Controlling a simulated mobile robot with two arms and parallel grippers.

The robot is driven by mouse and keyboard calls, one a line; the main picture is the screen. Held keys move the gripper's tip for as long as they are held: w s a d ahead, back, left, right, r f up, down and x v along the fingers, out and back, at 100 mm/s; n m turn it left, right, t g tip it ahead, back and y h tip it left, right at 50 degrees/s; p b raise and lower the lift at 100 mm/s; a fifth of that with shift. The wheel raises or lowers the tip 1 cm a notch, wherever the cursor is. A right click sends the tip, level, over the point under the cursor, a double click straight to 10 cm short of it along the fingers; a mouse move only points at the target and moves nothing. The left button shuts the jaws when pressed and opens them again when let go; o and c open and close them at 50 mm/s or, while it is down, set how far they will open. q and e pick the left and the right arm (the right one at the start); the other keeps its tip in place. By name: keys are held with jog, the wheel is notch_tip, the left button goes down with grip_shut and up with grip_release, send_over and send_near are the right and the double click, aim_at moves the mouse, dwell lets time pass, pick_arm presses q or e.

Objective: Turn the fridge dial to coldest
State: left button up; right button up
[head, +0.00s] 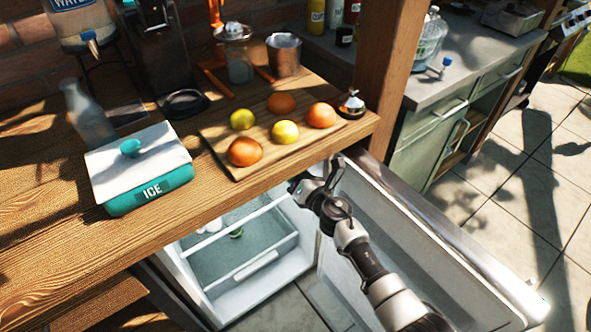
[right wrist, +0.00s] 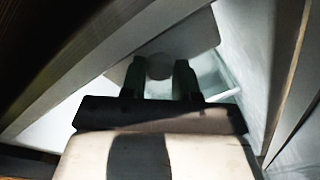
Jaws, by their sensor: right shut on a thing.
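The fridge (head: 262,289) stands under the wooden table with its door (head: 455,245) swung open to the right. My right gripper (head: 298,187) reaches in just below the table's front edge, at the top of the fridge opening. In the right wrist view, my right gripper (right wrist: 159,72) has its two dark fingers on either side of a round grey dial (right wrist: 159,66) and is shut on it. The dial's markings and setting cannot be read. The dial is hidden in the head view. My left gripper is not in view.
The table edge (head: 235,196) overhangs the fridge close to my right gripper. On the table are an ice box (head: 160,195) and a board (head: 219,142) with several fruits. A wooden post (head: 388,75) rises behind. Inside the fridge is a clear shelf or drawer.

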jog(key=shift+m+p, duration=0.3)
jog(key=shift+m, duration=0.7)
jog(key=shift+d, duration=0.1)
jog(key=o, duration=0.9)
jog(key=shift+f, duration=0.1)
jog(key=shift+w, duration=0.1)
